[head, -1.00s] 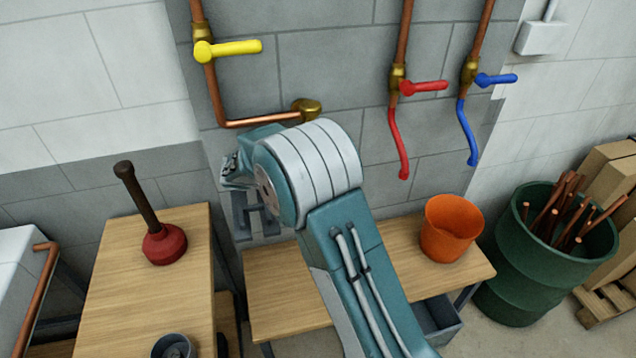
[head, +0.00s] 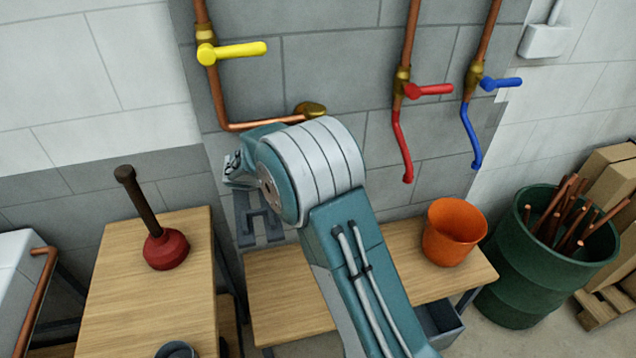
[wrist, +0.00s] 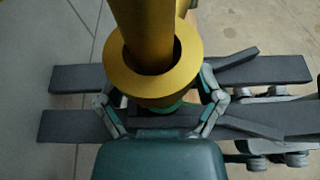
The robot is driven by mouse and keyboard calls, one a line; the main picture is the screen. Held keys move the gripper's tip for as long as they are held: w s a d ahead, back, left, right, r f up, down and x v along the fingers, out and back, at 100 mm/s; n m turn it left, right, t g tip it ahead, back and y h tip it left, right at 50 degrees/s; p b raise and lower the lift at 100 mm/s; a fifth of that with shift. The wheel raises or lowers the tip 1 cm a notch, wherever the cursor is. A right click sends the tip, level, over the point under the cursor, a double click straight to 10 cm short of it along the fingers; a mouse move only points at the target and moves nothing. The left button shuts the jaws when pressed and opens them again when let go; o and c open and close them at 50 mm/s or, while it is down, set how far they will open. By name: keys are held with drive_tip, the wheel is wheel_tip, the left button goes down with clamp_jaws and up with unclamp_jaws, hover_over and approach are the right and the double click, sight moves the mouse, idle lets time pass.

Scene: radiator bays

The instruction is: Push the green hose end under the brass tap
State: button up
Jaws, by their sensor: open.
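The brass tap (head: 311,109) ends a copper pipe on the wall in the head view, partly behind my arm. In the wrist view a brass stem with a wide round flange (wrist: 122,76), likely the tap, fills the upper middle. My gripper (wrist: 161,104) is open, with one finger on each side below the flange. A small green patch (wrist: 172,107) shows between the fingers, just under the flange. It may be the green hose end, mostly hidden; I cannot tell whether it touches the brass. In the head view my gripper (head: 238,168) is mostly hidden behind my arm.
Yellow (head: 240,50), red (head: 428,90) and blue (head: 500,82) valve handles line the wall. An orange bucket (head: 452,235) stands on the bench (head: 285,290). A plunger (head: 165,248) stands on the left table (head: 120,300). A green barrel (head: 535,265) is right.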

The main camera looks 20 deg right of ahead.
drive_tip(key=v, duration=0.8)
drive_tip(key=shift+s, duration=0.1)
idle(0.5)
